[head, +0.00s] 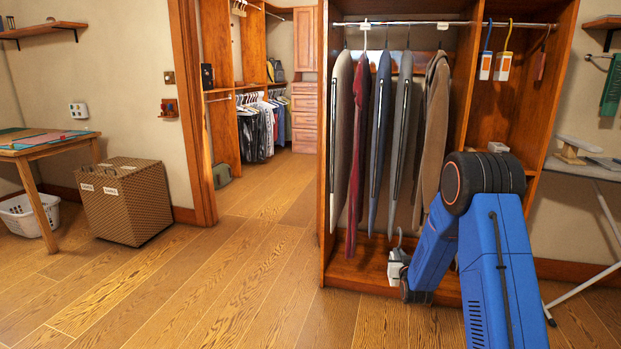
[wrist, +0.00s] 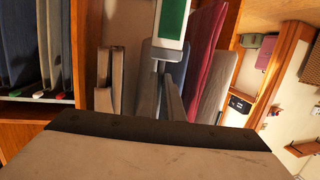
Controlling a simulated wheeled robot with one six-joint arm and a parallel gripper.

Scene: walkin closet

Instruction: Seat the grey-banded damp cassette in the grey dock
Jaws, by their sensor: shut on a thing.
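The cassette (head: 396,268), a small white piece with a grey hook, shows low in front of the wardrobe in the head view, at the end of my blue arm. In the wrist view the cassette (wrist: 173,20) has a white edge, a green panel and a grey part by the fingers. My gripper (wrist: 162,75) is shut on it; the fingers come up from the lower middle. My arm covers part of it in the head view. I cannot make out a grey dock in either view.
The open wardrobe (head: 327,200) holds several hanging garments above the cassette. Other hooked white pieces (head: 503,68) hang at its upper right. An ironing board (head: 590,172) stands at the right. A wicker hamper (head: 125,205) and a table (head: 40,145) are left. The middle floor is clear.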

